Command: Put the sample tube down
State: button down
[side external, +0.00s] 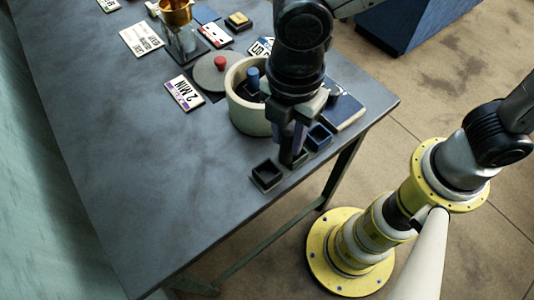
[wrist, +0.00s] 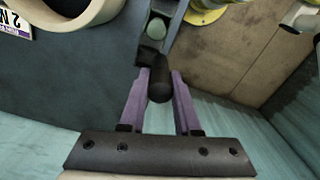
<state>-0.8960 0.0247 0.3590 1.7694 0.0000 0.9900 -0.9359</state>
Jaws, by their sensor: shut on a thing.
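My gripper (side external: 290,140) is over the table's near right edge, pointing down, its purple fingers shut on a dark, rounded tube. The sample tube (wrist: 160,84) shows between the fingertips in the wrist view; in the side view it is mostly hidden by the fingers. A small black square holder (side external: 267,175) stands open and empty just left of the gripper. A blue-rimmed square holder (side external: 319,137) stands to its right. Another dark holder is partly hidden around the fingertips. I cannot tell whether the tube's lower end is inside it.
A round cream pot (side external: 249,121) stands close behind the gripper with a blue-topped item (side external: 253,76) in it. A round grey lid (side external: 211,75) with a red knob, a "2 MIN" card (side external: 184,93) and a glass vessel lie farther back. The table's left front is clear.

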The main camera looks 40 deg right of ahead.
jog(key=shift+w+a+f, duration=0.35)
jog(key=shift+a+f, duration=0.1)
jog(key=shift+f, duration=0.7)
jog(key=shift+w+a+f, duration=0.35)
jog(key=shift+a+f, duration=0.05)
jog(key=shift+f, duration=0.8)
jog(key=shift+w+a+f, duration=0.35)
jog(key=shift+a+f, duration=0.1)
jog(key=shift+f, duration=0.7)
jog(key=shift+f, duration=0.2)
jog(key=c, duration=0.6)
grip_release()
jog(key=shift+r, duration=0.15)
